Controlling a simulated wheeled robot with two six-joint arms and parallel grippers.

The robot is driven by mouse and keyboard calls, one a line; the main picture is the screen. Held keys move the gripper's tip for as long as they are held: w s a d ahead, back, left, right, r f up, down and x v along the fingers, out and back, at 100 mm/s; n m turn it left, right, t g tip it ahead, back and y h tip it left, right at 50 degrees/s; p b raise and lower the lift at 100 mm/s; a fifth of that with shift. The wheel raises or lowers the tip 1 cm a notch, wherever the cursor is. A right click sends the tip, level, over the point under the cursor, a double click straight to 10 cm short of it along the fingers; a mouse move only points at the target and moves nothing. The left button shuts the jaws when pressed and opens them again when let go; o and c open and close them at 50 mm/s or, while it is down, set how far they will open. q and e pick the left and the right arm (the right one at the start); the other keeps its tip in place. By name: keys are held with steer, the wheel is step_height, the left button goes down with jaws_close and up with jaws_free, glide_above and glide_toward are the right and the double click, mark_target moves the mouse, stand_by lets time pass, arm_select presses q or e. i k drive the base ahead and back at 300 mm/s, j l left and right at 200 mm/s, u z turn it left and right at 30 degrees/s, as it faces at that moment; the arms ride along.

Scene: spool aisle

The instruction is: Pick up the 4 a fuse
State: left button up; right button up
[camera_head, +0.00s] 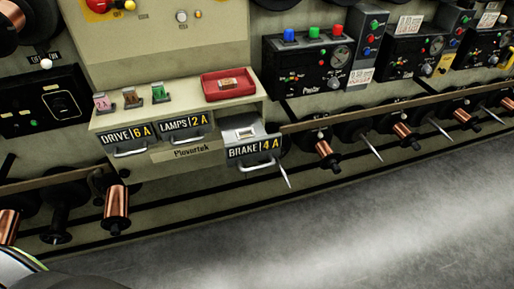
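On the ledge of the cream cabinet stand three small tabbed pieces that look like fuses: a pink one (102,102) whose tag seems to read 2 A, a brown one (132,98) and a green one (160,93). I cannot read the tags on the brown and green ones. A red tray (210,97) at the ledge's right holds a small copper-coloured cylinder (228,84). Below are drawers marked DRIVE 6 A (126,135), LAMPS 2 A (183,125) and BRAKE 4 A (253,149). The BRAKE drawer stands out, with a pale square piece (245,132) showing in its top. Neither gripper is in view.
Copper wire spools (117,209) on spindles line a rail along the machine. Thin pointed pins (371,147) stick out toward the aisle. Black control boxes (310,63) sit above the rail at right. The grey floor (330,240) in front is clear.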

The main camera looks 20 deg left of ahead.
mark_target(131, 97)
steer(key=u, duration=1.45)
steer(key=i+l, duration=0.1)
steer(key=l, duration=0.25)
steer(key=i+l, duration=0.1)
steer(key=l, duration=0.3)
steer(key=i+l, duration=0.1)
steer(key=l, duration=0.25)
